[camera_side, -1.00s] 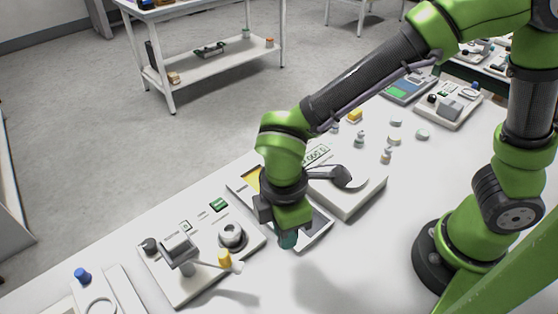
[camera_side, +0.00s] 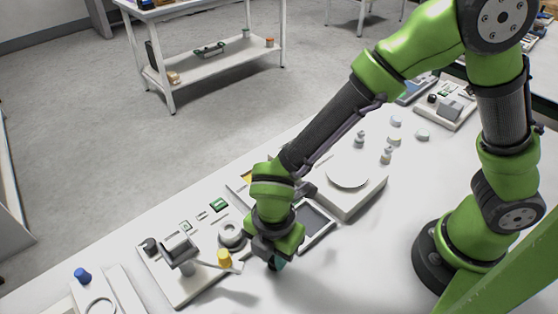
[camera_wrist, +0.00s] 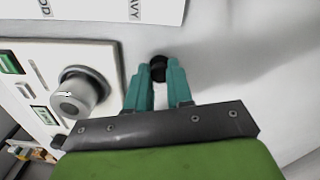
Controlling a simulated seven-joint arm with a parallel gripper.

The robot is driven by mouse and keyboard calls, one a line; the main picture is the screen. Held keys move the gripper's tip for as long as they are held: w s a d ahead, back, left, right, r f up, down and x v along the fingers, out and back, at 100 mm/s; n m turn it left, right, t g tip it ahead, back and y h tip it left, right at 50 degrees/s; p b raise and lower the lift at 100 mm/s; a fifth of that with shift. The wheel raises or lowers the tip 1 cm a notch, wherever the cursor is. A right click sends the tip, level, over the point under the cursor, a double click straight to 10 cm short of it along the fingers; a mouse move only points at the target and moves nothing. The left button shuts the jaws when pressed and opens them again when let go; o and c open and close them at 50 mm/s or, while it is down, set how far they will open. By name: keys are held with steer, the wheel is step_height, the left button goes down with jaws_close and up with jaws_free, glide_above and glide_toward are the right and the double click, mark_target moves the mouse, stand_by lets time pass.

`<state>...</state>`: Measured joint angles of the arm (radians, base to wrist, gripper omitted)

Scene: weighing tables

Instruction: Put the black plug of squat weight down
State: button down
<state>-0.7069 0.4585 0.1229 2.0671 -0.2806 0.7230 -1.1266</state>
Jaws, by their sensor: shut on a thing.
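The black plug of squat weight (camera_wrist: 158,70) is between the teal fingertips of my gripper (camera_wrist: 157,82) in the wrist view. It is small, dark and round, and the fingers hide part of it. I cannot tell whether the plug touches the table.
The control panel (camera_side: 170,286) with a round knob (camera_side: 231,235) and a yellow piece (camera_side: 224,257) is close on the left. A dark-floored tray (camera_side: 315,221) and a white scale (camera_side: 348,175) lie behind. Small weights (camera_side: 386,156) stand further back. The front table is clear.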

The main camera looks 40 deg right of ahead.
steer(key=shift+f, duration=0.25)
steer(key=shift+f, duration=0.15)
steer(key=c, duration=1)
jaws_free()
steer(key=shift+r, duration=0.2)
step_height(320, 180, up, 12)
steer(key=d+r+m+t, duration=0.2)
steer(key=d+r+m, duration=0.1)
steer(key=d+m, duration=0.4)
steer(key=s+d+r+m+t+y, duration=0.1)
steer(key=d+r+m, duration=0.3)
steer(key=d+m, duration=0.4)
steer(key=d+r+m+t+y, duration=0.1)
steer(key=d+r+m+t, duration=0.3)
steer(key=d+m, duration=0.4)
steer(key=shift+s+d+r+m, duration=0.1)
steer(key=shift+s+m, duration=0.15)
steer(key=shift+m, duration=0.85)
